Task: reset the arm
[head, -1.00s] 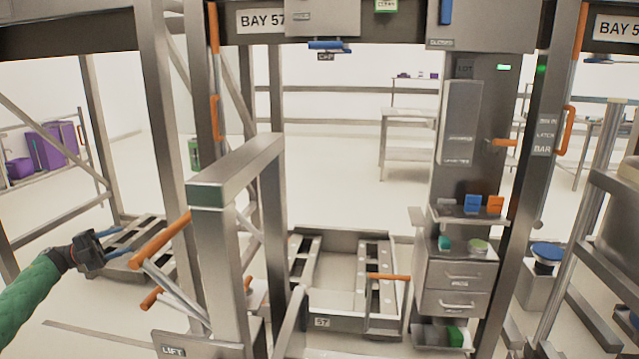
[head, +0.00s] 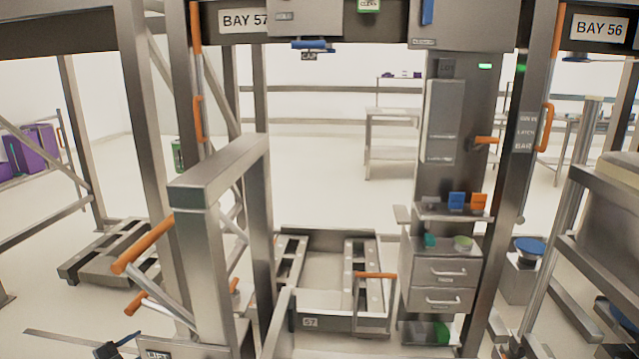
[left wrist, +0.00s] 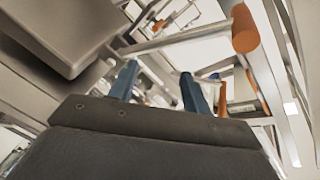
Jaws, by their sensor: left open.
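My left gripper (head: 122,347) shows only partly at the bottom edge of the head view, just left of the LIFT label (head: 158,354). It is below the orange-handled levers (head: 145,243) on the metal lift post (head: 200,255). In the left wrist view its two blue fingers (left wrist: 157,85) are spread apart with nothing held between them. An orange handle (left wrist: 244,30) on a metal rod shows beyond the fingers there. The rest of the left arm is hidden below the head view. My right gripper is in neither view.
A floor cradle with an orange handle (head: 376,275) sits right of the post. A drawer cabinet (head: 443,272) stands beside it. Another low metal frame (head: 112,252) lies at left. A bin on a rack (head: 612,200) is at right. Floor behind is open.

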